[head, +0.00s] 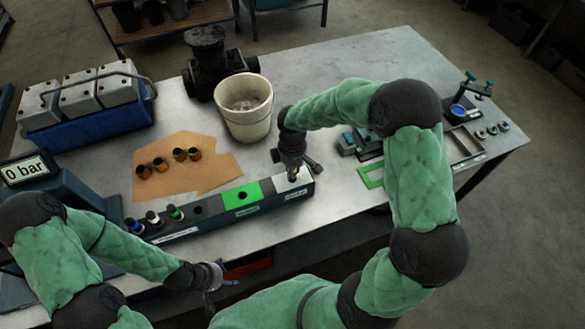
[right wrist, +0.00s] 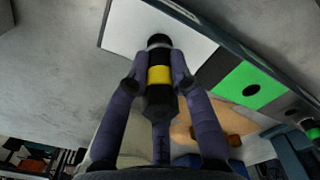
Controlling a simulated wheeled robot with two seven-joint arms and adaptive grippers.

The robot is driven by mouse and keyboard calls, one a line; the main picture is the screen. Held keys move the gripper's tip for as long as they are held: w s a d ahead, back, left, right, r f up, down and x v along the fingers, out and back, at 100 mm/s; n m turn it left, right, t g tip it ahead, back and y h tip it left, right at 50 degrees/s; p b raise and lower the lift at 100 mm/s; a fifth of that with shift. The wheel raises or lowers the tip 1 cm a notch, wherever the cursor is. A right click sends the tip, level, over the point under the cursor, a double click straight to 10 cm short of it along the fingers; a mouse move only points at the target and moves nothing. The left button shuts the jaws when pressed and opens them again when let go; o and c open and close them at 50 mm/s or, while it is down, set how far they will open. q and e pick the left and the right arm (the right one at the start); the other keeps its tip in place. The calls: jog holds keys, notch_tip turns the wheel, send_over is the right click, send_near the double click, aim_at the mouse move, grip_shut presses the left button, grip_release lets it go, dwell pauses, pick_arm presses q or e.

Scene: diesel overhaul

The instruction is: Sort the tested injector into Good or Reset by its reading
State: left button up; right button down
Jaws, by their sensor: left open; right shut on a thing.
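My right gripper (head: 293,170) is shut on an injector, a dark body with a yellow band (right wrist: 159,75) in the right wrist view. It holds the injector over or at the white section (right wrist: 165,30) at the right end of the long rack (head: 190,232); I cannot tell whether the tip touches. The green section (head: 242,195) beside it has an empty dark hole. Injectors with blue (head: 135,227), white (head: 153,218) and green (head: 174,212) bands stand at the rack's left end. The tester display (head: 25,169) reads 0 bar. My left gripper (head: 215,284) is open and empty at the table's front edge.
A cream bucket (head: 245,112) stands behind the rack, near a black machine part (head: 207,62). Brown cardboard (head: 205,174) with several copper-coloured sleeves lies to the left. A green frame (head: 371,176) lies right of the rack.

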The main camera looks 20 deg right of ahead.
jog(key=shift+f+b, duration=0.7)
jog(key=shift+f, duration=0.4)
jog(key=shift+w, duration=0.1)
jog(key=c, duration=0.6)
grip_release()
jog(key=shift+f, duration=0.1)
jog(key=shift+r+p, duration=2.5)
jog(key=shift+r, duration=1.05)
jog(key=shift+r, duration=0.15)
